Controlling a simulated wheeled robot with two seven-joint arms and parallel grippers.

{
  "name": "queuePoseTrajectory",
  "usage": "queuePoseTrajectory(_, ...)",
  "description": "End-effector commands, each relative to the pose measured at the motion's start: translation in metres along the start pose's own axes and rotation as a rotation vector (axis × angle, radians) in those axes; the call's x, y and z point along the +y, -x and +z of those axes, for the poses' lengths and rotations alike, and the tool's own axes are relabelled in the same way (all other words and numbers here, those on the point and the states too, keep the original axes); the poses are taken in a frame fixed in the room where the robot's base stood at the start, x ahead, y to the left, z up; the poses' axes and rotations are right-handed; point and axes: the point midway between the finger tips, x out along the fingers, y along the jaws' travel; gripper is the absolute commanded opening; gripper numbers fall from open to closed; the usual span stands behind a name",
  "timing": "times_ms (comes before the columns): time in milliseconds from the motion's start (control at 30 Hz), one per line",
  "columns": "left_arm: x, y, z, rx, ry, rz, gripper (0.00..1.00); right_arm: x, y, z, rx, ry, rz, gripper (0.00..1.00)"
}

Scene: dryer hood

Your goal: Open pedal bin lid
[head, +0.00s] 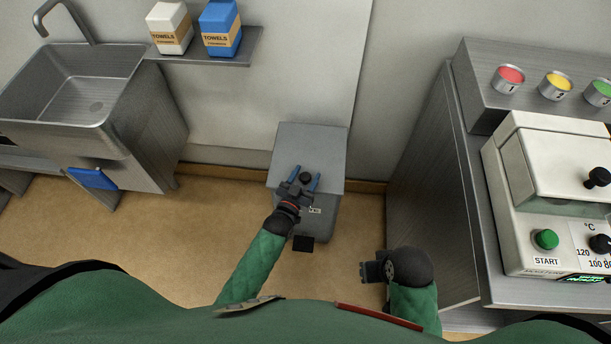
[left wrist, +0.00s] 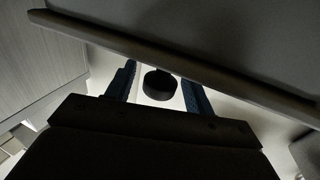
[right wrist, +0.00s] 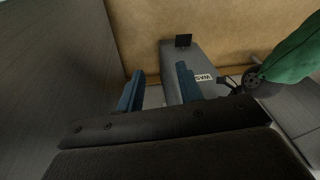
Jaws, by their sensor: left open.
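The grey pedal bin (head: 325,210) stands on the floor against the wall, with a flat lid (head: 312,148), a white label and a black pedal (head: 303,244) low at its front. Contact is unclear. My right gripper (right wrist: 158,92) is open and empty, right of the bin; its wrist view shows bin and pedal (right wrist: 183,41).
A steel sink (head: 85,95) with a blue item (head: 93,179) is at the left. A shelf (head: 250,45) holds two towel boxes. The floor left of the bin is clear.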

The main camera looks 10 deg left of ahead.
Motion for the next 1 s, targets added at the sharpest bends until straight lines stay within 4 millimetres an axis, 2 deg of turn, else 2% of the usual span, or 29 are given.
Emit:
queuePoseTrajectory(133, 0.000, 0.000, 0.000, 0.000, 0.000, 0.000, 0.53, 0.000, 0.000, 0.001, -0.001, -0.001, -0.001, 0.36)
queuePoseTrajectory(400, 0.000, 0.000, 0.000, 0.000, 0.000, 0.000, 0.00, 0.000, -0.001, 0.001, -0.003, -0.001, 0.000, 0.36)
queuePoseTrajectory(733, 0.000, -0.001, -0.003, -0.006, 0.002, 0.000, 0.00, 0.002, 0.003, 0.001, -0.012, -0.002, 0.005, 0.36)
queuePoseTrajectory(1000, -0.002, -0.007, -0.011, -0.031, 0.011, 0.000, 0.00, 0.013, 0.021, 0.004, -0.043, -0.014, 0.031, 0.36)
